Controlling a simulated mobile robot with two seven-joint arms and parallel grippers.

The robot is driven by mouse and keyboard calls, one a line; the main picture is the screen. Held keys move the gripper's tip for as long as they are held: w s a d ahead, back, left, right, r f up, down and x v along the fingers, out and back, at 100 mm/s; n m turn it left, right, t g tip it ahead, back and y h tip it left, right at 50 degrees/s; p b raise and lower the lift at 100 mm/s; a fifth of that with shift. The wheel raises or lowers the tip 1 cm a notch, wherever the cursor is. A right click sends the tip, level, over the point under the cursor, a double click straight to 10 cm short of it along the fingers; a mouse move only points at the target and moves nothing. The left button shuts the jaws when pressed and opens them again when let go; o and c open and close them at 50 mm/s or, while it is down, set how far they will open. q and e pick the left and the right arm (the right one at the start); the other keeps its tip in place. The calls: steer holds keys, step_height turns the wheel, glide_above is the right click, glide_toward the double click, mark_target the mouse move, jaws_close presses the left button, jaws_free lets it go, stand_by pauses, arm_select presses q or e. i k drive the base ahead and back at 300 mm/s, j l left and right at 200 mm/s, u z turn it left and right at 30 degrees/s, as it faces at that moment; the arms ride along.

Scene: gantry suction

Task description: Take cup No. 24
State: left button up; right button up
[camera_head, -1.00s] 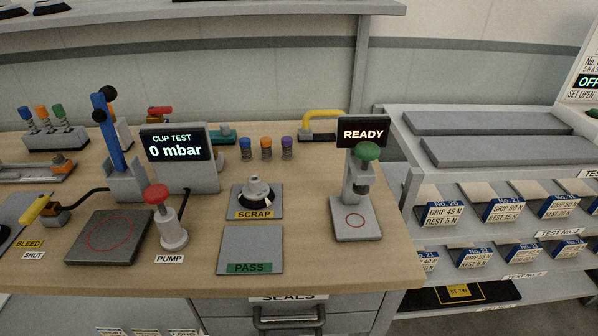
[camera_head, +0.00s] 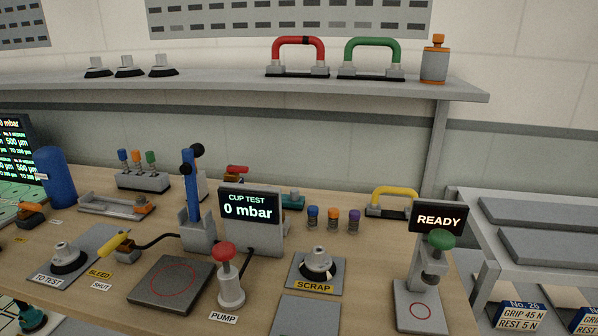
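Several grey suction cups with black lips are in view, and I cannot read a number on any of them. One cup (camera_head: 68,257) stands on the TO TEST pad (camera_head: 42,278) at the left of the bench. Another cup (camera_head: 318,262) stands on the SCRAP pad (camera_head: 337,279). Three more, a left cup (camera_head: 97,67), a middle cup (camera_head: 130,66) and a right cup (camera_head: 163,66), stand in a row on the upper shelf (camera_head: 220,92). Neither of my grippers is recognisable in the view.
The cup test display (camera_head: 250,208) reads 0 mbar, behind a red-knobbed pump (camera_head: 229,280) and a test plate (camera_head: 172,284). A press (camera_head: 420,290) with a READY display stands right. Red (camera_head: 298,58) and green (camera_head: 372,58) handles stand on the shelf. A side rack (camera_head: 540,230) stands right.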

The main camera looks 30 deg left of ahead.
mark_target(67, 259)
steer(key=u, duration=2.2)
steer(key=i+j, duration=0.1)
steer(key=j, duration=0.2)
steer(key=i+j, duration=0.1)
steer(key=j, duration=0.2)
steer(key=i+j, duration=0.1)
steer(key=j, duration=0.2)
steer(key=i+j+z, duration=0.2)
steer(key=j+z, duration=0.2)
steer(key=j, duration=0.2)
